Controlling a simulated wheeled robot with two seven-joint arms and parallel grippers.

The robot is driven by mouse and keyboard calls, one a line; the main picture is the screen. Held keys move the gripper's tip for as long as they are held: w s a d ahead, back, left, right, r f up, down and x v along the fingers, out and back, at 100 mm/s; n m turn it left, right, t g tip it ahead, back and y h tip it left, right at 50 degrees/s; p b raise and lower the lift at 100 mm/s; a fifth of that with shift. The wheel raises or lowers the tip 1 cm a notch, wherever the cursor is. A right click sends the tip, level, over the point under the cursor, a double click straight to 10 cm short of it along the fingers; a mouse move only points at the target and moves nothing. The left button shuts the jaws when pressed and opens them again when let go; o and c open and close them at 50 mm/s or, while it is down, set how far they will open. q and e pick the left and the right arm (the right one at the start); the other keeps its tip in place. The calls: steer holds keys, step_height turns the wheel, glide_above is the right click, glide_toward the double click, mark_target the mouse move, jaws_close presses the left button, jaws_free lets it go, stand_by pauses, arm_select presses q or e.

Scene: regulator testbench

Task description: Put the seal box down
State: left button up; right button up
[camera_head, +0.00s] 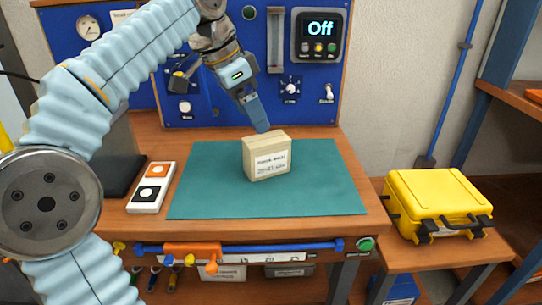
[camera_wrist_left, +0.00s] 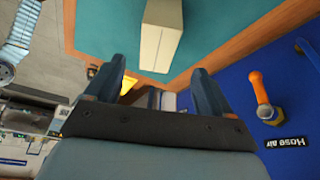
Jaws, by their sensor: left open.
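The seal box (camera_head: 267,158), a small beige carton with a printed white label, stands upright on the teal mat (camera_head: 205,190) on the bench. My left gripper (camera_head: 260,125) is just behind and above the box in the head view, pointing down. In the left wrist view the gripper (camera_wrist_left: 155,85) has its two fingers spread apart with nothing between them. The box (camera_wrist_left: 160,35) lies beyond the fingertips there, apart from them and resting on the mat (camera_wrist_left: 105,30). My right gripper is not in view.
A blue panel (camera_head: 150,60) with knobs and an "Off" display (camera_head: 319,35) rises behind the mat. A white two-button box (camera_head: 151,187) sits left of the mat. A yellow case (camera_head: 437,198) stands on a side table at right. The mat around the box is clear.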

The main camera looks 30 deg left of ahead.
mark_target(265, 139)
arm_select(q)
steer(key=b+x, duration=0.1)
steer(key=x, duration=0.9)
steer(key=shift+d+r, duration=0.1)
steer(key=shift+d, duration=0.1)
steer(key=shift+f+b, duration=0.25)
steer(key=shift+b, duration=0.05)
steer(key=shift+c, duration=0.5)
steer(key=c, duration=1.1)
